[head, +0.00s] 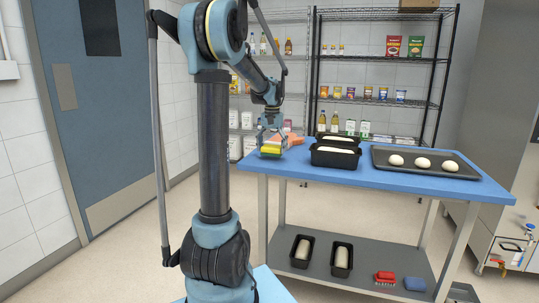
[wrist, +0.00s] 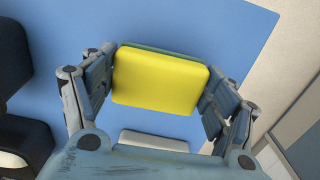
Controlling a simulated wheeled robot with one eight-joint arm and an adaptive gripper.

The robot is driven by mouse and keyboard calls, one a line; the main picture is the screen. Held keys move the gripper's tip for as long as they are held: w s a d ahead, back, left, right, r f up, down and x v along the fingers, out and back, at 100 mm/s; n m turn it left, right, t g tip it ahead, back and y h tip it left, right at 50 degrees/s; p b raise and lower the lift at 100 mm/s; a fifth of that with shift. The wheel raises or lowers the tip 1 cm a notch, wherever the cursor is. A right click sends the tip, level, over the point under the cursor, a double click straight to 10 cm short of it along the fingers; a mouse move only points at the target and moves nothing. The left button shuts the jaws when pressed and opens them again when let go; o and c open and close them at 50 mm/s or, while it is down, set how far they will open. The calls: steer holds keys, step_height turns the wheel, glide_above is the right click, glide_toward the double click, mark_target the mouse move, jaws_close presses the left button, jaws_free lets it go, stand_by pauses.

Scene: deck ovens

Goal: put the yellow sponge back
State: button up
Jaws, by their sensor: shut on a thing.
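The yellow sponge (head: 271,149) has a green layer on one face. My gripper (head: 270,139) is shut on it at the left end of the blue table (head: 400,180). In the wrist view the sponge (wrist: 160,80) sits between the two fingers, its yellow face towards the camera and a green edge along the top. The blue tabletop (wrist: 215,30) lies behind it. I cannot tell whether the sponge touches the table.
Black loaf pans (head: 335,157) with dough and a dark tray (head: 440,172) with three dough balls stand to the right. An orange item (head: 293,140) is close by the gripper. The lower shelf (head: 360,268) holds two pans, a red brush (head: 385,277) and a blue item (head: 415,284).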

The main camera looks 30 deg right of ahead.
step_height(320, 180, down, 2)
steer(key=shift+f, duration=0.15)
steer(key=o, duration=1.1)
